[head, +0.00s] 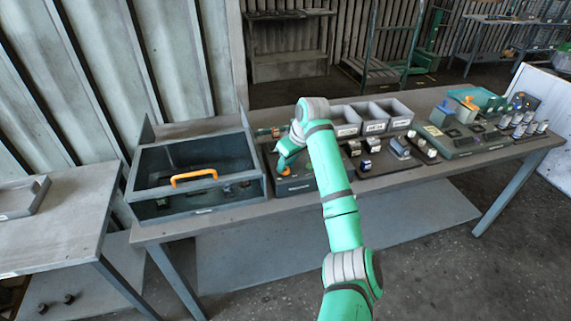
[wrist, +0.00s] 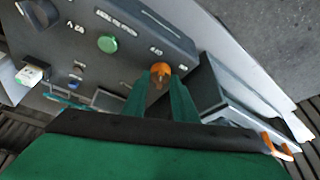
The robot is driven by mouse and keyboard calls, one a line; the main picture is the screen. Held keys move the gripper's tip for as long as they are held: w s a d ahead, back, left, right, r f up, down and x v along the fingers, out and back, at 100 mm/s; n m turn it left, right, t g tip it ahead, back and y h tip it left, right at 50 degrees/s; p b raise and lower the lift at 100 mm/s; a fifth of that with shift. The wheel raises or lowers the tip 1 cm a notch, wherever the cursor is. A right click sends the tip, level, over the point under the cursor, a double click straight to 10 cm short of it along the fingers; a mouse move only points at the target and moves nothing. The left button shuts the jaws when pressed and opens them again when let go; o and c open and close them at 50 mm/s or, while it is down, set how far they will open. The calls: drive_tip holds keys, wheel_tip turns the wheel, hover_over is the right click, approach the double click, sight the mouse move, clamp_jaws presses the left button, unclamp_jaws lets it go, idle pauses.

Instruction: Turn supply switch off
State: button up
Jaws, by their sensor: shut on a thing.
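An orange switch knob (wrist: 160,69) stands on a dark panel (wrist: 135,40) in the wrist view. In the head view, the dark panel (head: 297,188) sits on the bench right of an open grey box, and the knob (head: 285,171) shows as a small orange spot below my gripper.
A green button (wrist: 107,44) is on the same panel. The open grey box (head: 196,212) with an orange handle (head: 194,176) stands close on the left. Grey bins (head: 373,127) stand behind, and small parts (head: 398,148) lie to the right. My arm crosses the bench front.

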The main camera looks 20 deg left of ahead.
drive_tip(key=shift+w+d+n+g, duration=0.1)
drive_tip(key=shift+n+g, duration=0.5)
drive_tip(key=shift+n, duration=1.2)
drive_tip(key=shift+f, duration=0.1)
drive_tip(key=o, duration=1)
drive_tip(key=v, duration=1.1)
drive_tip(key=shift+d+f, duration=0.1)
